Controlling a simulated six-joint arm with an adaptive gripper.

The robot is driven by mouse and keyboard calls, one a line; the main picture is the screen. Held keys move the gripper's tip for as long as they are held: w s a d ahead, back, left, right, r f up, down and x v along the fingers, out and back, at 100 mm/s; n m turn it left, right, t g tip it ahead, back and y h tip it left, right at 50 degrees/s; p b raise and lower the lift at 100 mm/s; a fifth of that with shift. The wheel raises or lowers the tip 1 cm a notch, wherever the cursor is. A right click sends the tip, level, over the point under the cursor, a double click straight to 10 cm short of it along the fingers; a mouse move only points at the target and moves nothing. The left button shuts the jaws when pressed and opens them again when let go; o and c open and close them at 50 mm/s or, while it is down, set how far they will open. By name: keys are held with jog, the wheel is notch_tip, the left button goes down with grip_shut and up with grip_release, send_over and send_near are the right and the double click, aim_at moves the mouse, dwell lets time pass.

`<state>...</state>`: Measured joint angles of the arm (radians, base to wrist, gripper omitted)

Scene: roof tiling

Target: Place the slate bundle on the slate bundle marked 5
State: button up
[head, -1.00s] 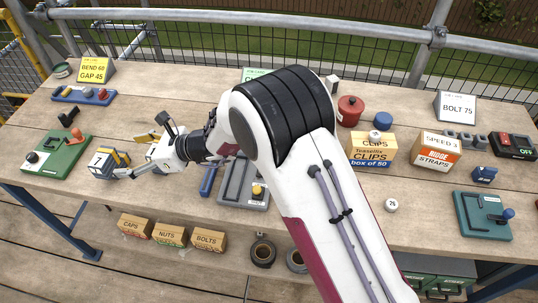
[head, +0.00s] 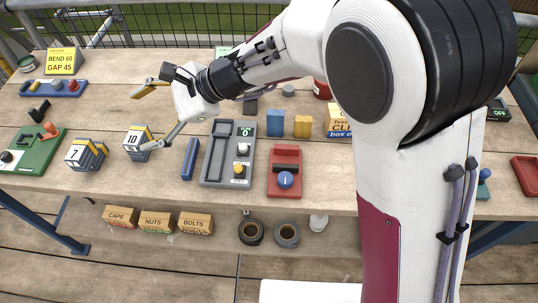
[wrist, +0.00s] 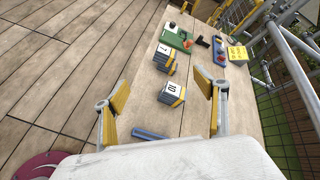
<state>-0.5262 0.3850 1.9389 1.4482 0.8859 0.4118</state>
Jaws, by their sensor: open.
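A slate bundle marked 10 (head: 135,142) sits on the bench left of centre, grey with yellow edges and a white label. It also shows in the wrist view (wrist: 172,94). A second bundle (head: 86,153) stands left of it, also in the wrist view (wrist: 165,60); its single digit looks like a 1 or 7. I make out no label reading 5. My gripper (head: 142,121) is open and empty, its fingers spread wide. In the head view its lower finger overlaps the 10 bundle's edge. In the wrist view the bundle lies beyond the gap between the fingers (wrist: 160,116).
A blue bar (head: 190,158) and a grey slotted device (head: 228,150) lie right of the 10 bundle. A green board (head: 38,150) lies at far left, behind it a yellow sign (head: 63,61). A red device (head: 285,170) stands near the front edge.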

jog(key=s+d+r+n+t+h, duration=0.1)
jog(key=s+d+n+t+h, duration=0.1)
jog(key=d, duration=1.3)
jog(key=s+d+r+n+t+h, duration=0.1)
jog(key=s+d+n+h, duration=0.4)
jog(key=d, duration=1)
jog(key=s+d+r+n+t+h, duration=0.2)
jog(key=s+d+h, duration=0.3)
jog(key=s+d, duration=0.4)
jog(key=d+n+t, duration=0.1)
jog(key=d, duration=0.6)
jog(key=shift+n, duration=0.4)
jog(key=shift+o, duration=0.4)
jog(key=shift+w+a+r, duration=0.1)
jog(key=shift+r, duration=0.05)
